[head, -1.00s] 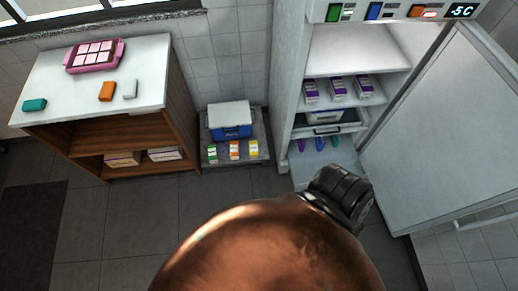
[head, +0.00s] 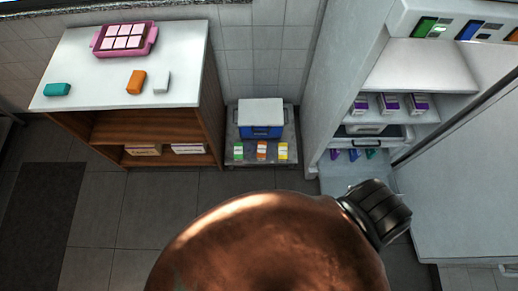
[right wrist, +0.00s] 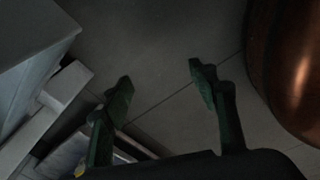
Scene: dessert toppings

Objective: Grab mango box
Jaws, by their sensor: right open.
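Three small boxes stand in a row on a low grey stand in the head view: a green-and-white box (head: 239,151), an orange-and-white box (head: 262,150) and a yellow-and-white box (head: 283,151). Their labels are too small to read, so I cannot tell which is the mango box. My right gripper (right wrist: 160,78) shows in the right wrist view with its two dark green fingers apart and nothing between them, above the grey floor. It does not show in the head view. My left gripper is in neither view.
A blue-and-white cooler (head: 261,118) sits behind the boxes on the grey stand (head: 290,157). A wooden shelf unit (head: 190,135) with a white top stands to the left. An open fridge (head: 420,65) with purple-and-white boxes (head: 390,104) stands to the right. Bare floor (head: 135,205) lies in front.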

